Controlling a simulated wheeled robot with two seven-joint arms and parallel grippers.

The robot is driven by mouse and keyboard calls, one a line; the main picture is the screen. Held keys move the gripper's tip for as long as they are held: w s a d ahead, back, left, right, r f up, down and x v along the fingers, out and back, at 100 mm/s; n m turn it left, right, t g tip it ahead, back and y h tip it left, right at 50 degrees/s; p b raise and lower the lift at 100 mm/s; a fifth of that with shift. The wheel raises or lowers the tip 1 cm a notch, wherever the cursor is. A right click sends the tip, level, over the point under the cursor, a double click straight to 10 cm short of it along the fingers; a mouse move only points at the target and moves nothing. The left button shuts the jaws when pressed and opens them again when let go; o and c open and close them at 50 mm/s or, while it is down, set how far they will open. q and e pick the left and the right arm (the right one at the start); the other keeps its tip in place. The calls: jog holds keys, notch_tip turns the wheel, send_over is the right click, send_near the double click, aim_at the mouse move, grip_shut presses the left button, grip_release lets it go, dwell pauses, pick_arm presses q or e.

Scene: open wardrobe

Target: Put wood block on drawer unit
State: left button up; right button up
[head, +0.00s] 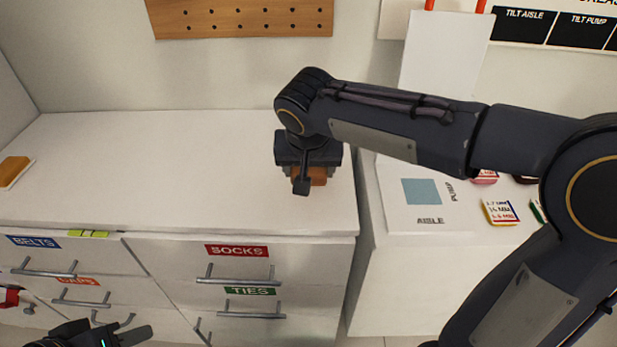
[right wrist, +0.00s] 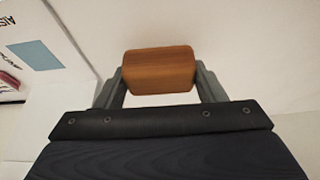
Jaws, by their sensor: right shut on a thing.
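The wood block (right wrist: 158,70) is brown and sits between the two fingers of my right gripper (right wrist: 160,82) in the right wrist view. In the head view the block (head: 317,173) shows partly below my right gripper (head: 308,170), which is shut on it. Both are over the right part of the white top of the drawer unit (head: 150,170). I cannot tell whether the block touches the top. My left gripper (head: 128,337) is at the bottom left edge, in front of the drawers and partly cut off; its jaws are unclear.
An orange-brown block-like object (head: 13,170) lies at the far left of the top. The drawers have metal handles and labels. A lower white surface with a sign (head: 424,200) and small items stands to the right, past a gap. The middle of the top is clear.

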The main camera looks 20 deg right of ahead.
jog(key=shift+s+f, duration=0.1)
jog(key=shift+f, duration=0.9)
jog(key=shift+f, duration=0.15)
jog(key=o, duration=1)
